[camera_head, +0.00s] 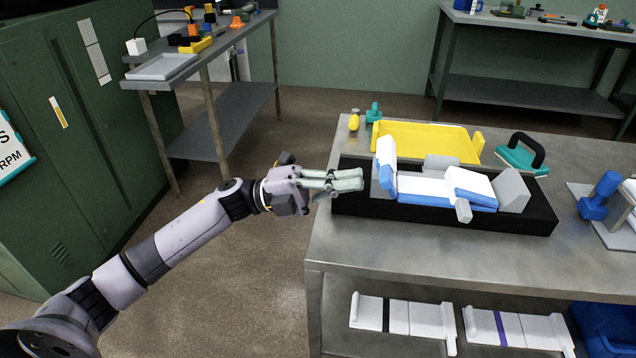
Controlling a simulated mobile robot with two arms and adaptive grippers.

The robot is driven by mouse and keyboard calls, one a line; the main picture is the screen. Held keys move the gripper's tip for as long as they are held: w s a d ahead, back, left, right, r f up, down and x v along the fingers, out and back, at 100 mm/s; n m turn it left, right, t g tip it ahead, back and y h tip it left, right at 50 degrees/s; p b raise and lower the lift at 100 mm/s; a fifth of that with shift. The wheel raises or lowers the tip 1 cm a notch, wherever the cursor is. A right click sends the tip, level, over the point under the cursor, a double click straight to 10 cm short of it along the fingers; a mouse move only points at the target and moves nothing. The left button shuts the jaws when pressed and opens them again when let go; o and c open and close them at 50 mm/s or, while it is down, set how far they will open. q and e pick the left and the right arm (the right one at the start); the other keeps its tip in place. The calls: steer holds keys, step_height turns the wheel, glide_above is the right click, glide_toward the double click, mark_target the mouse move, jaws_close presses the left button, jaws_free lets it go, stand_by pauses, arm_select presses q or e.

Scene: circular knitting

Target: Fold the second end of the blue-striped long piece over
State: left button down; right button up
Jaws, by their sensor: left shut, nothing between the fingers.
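The blue-striped long piece (420,190) is white with blue along its edge and lies on a black base (400,212) on the metal table. Its left end (386,160) stands up nearly upright against a grey block. Its right end (470,184) appears folded over onto the middle, beside a grey wedge block (513,191). My left gripper (358,181) is shut and empty, just left of the upright end, over the left edge of the black base. Whether it touches the block there I cannot tell. My right gripper is not in view.
A yellow tray (473,146) and a teal tool with a black handle (522,153) lie behind the base. A blue clamp-like device (600,195) stands at right. White striped pieces (403,321) lie on the lower shelf. The tabletop's front strip is clear.

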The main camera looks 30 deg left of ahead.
arm_select(q)
steer(key=shift+x, duration=1.3)
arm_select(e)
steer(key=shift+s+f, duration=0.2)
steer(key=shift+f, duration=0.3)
arm_select(q)
steer(key=shift+d+r, duration=0.1)
steer(key=shift+r, duration=0.05)
